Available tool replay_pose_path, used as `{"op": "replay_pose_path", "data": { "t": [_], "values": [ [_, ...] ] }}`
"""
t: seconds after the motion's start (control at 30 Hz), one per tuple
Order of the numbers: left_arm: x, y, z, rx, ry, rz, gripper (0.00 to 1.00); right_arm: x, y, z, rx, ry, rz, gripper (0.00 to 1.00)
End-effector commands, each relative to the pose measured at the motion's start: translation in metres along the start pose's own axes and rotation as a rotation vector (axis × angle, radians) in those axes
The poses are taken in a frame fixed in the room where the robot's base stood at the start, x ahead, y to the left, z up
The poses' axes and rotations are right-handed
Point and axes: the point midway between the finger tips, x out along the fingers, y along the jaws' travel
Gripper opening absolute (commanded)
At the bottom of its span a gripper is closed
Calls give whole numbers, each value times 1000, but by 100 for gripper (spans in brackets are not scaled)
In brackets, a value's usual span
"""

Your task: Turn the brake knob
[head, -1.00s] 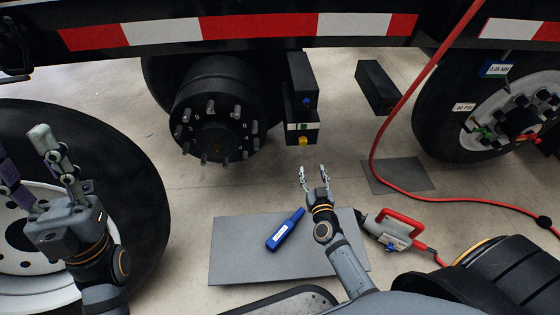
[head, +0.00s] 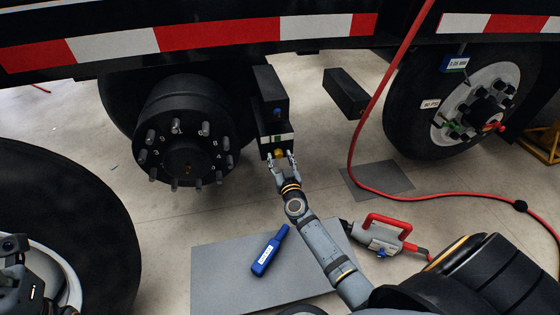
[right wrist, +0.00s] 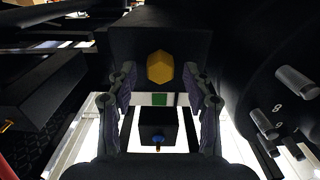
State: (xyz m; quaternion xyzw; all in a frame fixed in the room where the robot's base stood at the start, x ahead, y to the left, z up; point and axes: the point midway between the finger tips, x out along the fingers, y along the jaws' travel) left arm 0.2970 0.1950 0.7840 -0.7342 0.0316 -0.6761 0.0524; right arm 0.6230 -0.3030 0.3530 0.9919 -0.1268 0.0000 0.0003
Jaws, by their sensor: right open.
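The yellow brake knob (head: 279,153) sits low on the front of a black valve box (head: 272,98) under the trailer. In the right wrist view the knob (right wrist: 160,67) is a faceted yellow shape, roughly centred between my fingers. My right gripper (head: 282,160) is open, with its fingertips spread to either side of the knob. I cannot tell whether they touch it. Part of my left gripper (head: 15,280) shows at the lower left edge; its fingers are not clear.
A black wheel hub (head: 185,145) with studs is left of the box. A blue tool (head: 268,250) lies on a grey mat (head: 215,275), with a red-handled tool (head: 380,237) beside it. A red hose (head: 352,150) hangs and curves across the floor on the right.

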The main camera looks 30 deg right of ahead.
Motion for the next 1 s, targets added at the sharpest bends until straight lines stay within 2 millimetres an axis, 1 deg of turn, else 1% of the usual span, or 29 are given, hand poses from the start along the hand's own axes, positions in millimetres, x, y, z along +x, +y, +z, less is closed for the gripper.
{"op": "replay_pose_path", "data": {
  "t": [0.1, 0.27, 0.3, 0.67, 0.87, 1.0],
  "values": [
    [-1, 0, 0, 1, -1, 1, 40, 4, 0, 0, 0, 0, 0, 51],
    [-1, 0, 0, 1, -1, 1, 40, 3, 0, 0, 0, 0, -1, 51],
    [-1, 0, 0, 1, -1, 1, 40, 3, 0, 0, 0, 0, -1, 50],
    [-1, 0, 0, 1, 0, 1, 40, 3, 0, 0, 0, 0, -1, 1],
    [0, 0, 0, 1, 0, 1, 40, 3, 0, 0, 7, -1, -1, 0],
    [1, 0, 0, 0, 0, 1, 40, 3, 0, 0, 42, -1, -1, 0]
  ]
}}
